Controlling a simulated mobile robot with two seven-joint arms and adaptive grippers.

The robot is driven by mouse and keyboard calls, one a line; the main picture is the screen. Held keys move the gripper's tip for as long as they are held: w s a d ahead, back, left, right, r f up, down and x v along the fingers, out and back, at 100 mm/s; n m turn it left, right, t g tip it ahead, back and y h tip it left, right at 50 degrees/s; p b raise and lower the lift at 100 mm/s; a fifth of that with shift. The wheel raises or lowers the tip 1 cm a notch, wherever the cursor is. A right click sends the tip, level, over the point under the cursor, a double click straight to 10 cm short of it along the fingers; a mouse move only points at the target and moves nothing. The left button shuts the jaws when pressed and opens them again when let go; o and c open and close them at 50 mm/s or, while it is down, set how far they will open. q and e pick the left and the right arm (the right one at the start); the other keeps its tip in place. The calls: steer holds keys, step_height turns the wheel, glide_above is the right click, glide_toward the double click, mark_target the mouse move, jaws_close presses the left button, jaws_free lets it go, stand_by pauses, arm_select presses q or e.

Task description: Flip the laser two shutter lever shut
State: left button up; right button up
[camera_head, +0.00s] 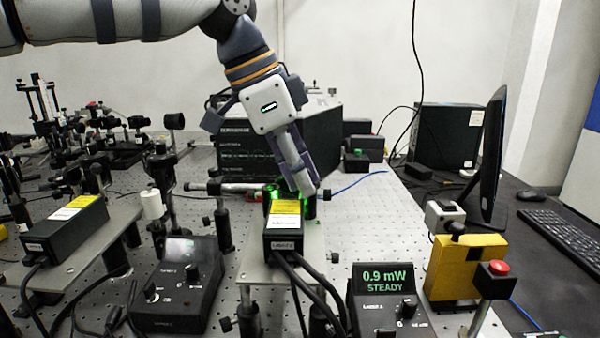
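A black laser box (284,243) with yellow and white labels lies on a raised metal plate (257,274) in the middle. The small print on its front label is hard to read. Green light glows at its far end. My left gripper (310,192) reaches down from above to that far end, its fingertips close to the glow. I cannot tell whether the fingers touch anything, or how far apart they are. The shutter lever cannot be made out and may be hidden behind the gripper and box. A similar laser box (64,232) lies at the left. My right gripper is out of view.
A controller (388,306) reads "0.9 mW STEADY"; another controller (178,290) has a dark screen. A yellow box (452,267), a red button (499,266) and a monitor (489,160) stand at right. Optic posts crowd the left. Bare perforated table (365,225) shows right of the middle laser.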

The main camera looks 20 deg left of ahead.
arm_select(q)
jaws_close()
steer(key=shift+s+a+t+h, duration=0.1)
steer(key=shift+a+t+h, duration=0.2)
steer(key=shift+a+h, duration=0.5)
steer(key=shift+d, duration=0.3)
steer(key=o, duration=0.6)
jaws_free()
steer(key=shift+c, duration=0.2)
steer(key=v, duration=1.2)
steer(key=shift+a, duration=0.2)
